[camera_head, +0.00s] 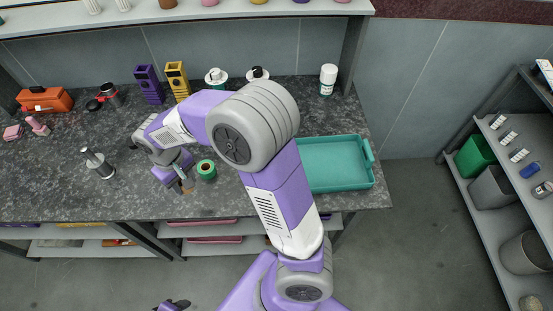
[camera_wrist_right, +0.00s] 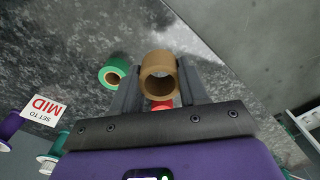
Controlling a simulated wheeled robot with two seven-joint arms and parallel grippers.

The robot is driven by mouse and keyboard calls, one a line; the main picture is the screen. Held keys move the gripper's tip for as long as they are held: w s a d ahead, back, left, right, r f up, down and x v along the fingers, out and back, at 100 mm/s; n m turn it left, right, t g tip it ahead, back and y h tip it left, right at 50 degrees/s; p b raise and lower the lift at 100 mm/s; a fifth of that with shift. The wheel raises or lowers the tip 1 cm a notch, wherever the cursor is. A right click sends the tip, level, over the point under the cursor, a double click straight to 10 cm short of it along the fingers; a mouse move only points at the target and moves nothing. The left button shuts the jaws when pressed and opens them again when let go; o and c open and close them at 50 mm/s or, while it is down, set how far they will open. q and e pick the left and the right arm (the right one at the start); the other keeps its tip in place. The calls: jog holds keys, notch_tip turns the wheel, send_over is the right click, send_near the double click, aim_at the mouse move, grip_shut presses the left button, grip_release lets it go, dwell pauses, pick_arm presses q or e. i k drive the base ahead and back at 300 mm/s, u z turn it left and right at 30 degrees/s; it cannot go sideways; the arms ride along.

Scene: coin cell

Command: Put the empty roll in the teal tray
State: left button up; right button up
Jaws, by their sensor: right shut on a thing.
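The empty roll (camera_wrist_right: 159,75), a brown cardboard ring with an open core, sits between the two fingers of my right gripper (camera_wrist_right: 158,88) in the right wrist view. The gripper is shut on it. In the head view my right gripper (camera_head: 184,184) is over the front part of the counter, left of a green roll (camera_head: 206,170); the empty roll is hard to make out there. The teal tray (camera_head: 338,165) lies on the counter to the right, beyond my right arm, and its visible part is empty. My left gripper (camera_head: 180,304) shows small at the bottom edge; its jaws are unclear.
The green roll also shows beside the left finger in the wrist view (camera_wrist_right: 114,72). A red thing (camera_wrist_right: 162,105) shows below the held roll. A metal spindle stand (camera_head: 98,164) is at left. A white-capped bottle (camera_head: 328,79) stands behind the tray.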

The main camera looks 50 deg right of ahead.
aim_at(326, 168)
jog(key=u, duration=1)
jog(key=k, duration=0.95)
jog(key=z, duration=1.55)
